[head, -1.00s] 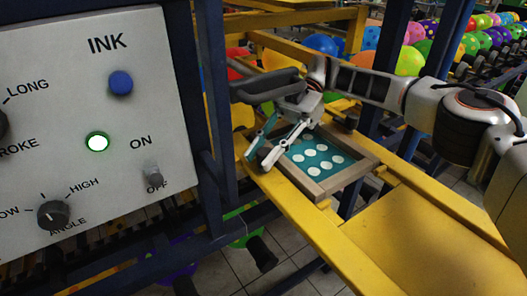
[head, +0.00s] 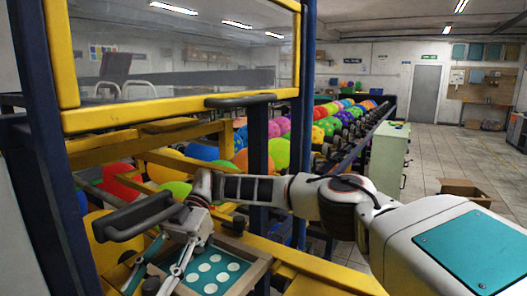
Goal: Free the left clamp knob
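The wooden-framed screen (head: 252,272) with a teal sheet and white dots lies low in the head view, beside the yellow beam. My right gripper (head: 147,287) reaches in from the right and points down at the screen's left edge. Its two fingers are spread, with a gap between them. The fingertips are at the bottom of the picture, and I cannot tell whether they touch anything. I cannot make out the left clamp knob for certain; the gripper and the picture edge may hide it. My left gripper is not in view.
A dark handle bar (head: 135,217) stands just left of my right gripper. A yellow-framed clear panel (head: 180,45) rises above. Blue posts (head: 305,110) and yellow beams hem in the arm.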

